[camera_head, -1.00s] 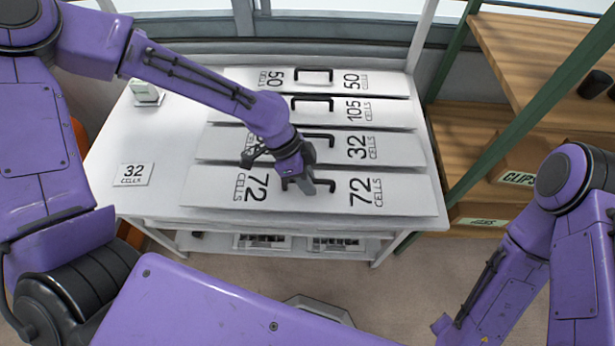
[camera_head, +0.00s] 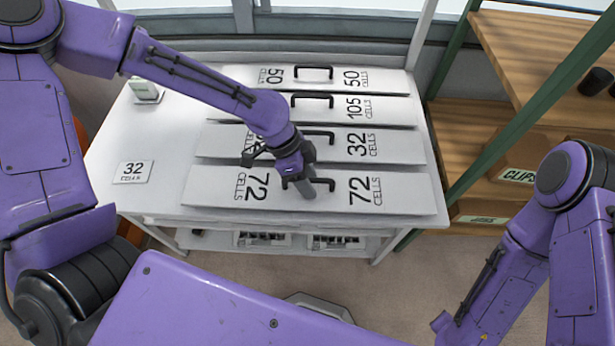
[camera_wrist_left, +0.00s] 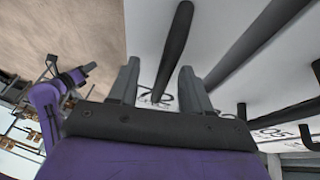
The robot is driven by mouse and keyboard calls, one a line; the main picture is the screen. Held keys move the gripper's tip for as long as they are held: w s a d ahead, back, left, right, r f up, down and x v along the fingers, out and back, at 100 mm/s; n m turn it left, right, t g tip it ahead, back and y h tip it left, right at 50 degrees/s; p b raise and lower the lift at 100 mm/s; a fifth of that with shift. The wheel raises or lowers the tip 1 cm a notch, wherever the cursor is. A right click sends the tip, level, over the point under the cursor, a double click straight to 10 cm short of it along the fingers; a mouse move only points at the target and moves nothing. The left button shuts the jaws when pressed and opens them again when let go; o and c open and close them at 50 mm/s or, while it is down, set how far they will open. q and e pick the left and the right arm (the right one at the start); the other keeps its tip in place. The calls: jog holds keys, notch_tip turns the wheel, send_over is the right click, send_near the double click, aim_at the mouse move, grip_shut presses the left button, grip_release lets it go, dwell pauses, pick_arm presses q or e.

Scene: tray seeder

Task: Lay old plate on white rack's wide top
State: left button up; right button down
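Several pale plates lie on the white rack's wide top (camera_head: 110,190), each with a dark handle. The nearest is the 72-cell plate (camera_head: 222,190); behind it are the 32-cell plate (camera_head: 220,145), the 105-cell plate (camera_head: 392,112) and the 50-cell plate (camera_head: 385,80). No visible mark tells which plate is the old one. My left gripper (camera_head: 306,188) is at the 72-cell plate's handle (camera_head: 325,185). In the left wrist view its open fingers (camera_wrist_left: 160,88) stand either side of a dark handle bar (camera_wrist_left: 175,50), with gaps showing. My right gripper is not visible.
A small "32 cells" card (camera_head: 133,172) and a small white device (camera_head: 146,91) sit on the rack's left part. A wooden shelf (camera_head: 545,45) with a clips box (camera_head: 520,172) stands to the right. The rack's lower shelf holds dark trays (camera_head: 262,238).

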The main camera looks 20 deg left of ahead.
pick_arm(q)
jog(key=v, duration=1)
jog(key=shift+r, duration=0.25)
